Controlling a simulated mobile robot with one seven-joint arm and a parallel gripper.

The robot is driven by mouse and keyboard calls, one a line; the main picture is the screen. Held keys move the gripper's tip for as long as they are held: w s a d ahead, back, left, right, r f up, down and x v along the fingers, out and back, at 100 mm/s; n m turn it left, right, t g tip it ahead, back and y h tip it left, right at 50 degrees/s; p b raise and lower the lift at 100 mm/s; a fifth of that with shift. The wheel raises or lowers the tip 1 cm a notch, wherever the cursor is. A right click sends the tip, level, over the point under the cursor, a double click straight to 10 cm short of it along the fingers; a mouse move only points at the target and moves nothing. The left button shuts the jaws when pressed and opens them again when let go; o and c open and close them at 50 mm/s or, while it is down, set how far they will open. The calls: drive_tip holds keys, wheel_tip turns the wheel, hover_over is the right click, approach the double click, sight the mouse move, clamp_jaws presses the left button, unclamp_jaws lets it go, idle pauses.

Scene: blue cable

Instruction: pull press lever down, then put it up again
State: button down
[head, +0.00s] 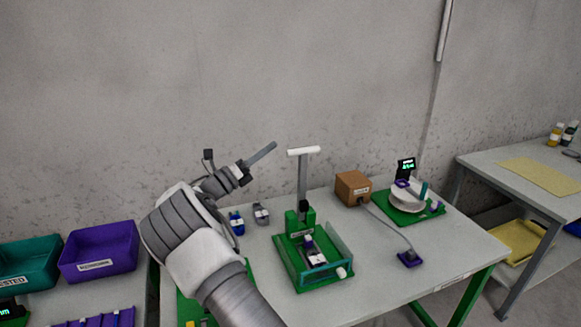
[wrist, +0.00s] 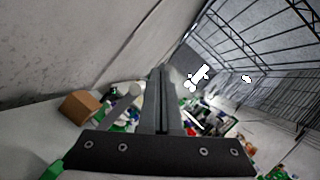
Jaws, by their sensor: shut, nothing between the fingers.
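The press (head: 302,222) is green and stands on the grey table. Its lever (head: 303,180) is a grey bar standing upright, topped by a white crossbar handle (head: 304,151). A small dark and purple piece (head: 314,256) sits in the press's green tray. My gripper (head: 275,144) is shut and empty, pointing up and right. Its tip is just left of the white handle in the head view, with a visible gap. In the wrist view the shut fingers (wrist: 160,75) run up the middle.
A brown box (head: 352,188), a purple cable end (head: 410,259) and a green-based device with a round white plate (head: 408,203) stand right of the press. Small blue (head: 237,223) and grey (head: 261,214) parts lie left of it. Purple (head: 100,251) and teal bins are at far left.

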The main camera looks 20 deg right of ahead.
drive_tip(key=s+f+n+t+y+b, duration=0.2)
drive_tip(key=s+f+n+t+y, duration=0.5)
drive_tip(key=s+n, duration=0.6)
drive_tip(key=b, duration=0.1)
approach(297, 155)
drive_tip(key=d, duration=0.4)
drive_tip(key=w, duration=0.3)
drive_tip(key=shift+a+r+n, duration=0.1)
drive_tip(key=shift+r+n, duration=0.2)
drive_tip(key=shift+r, duration=0.05)
drive_tip(key=shift+w+r, duration=0.1)
drive_tip(key=shift+w, duration=0.55)
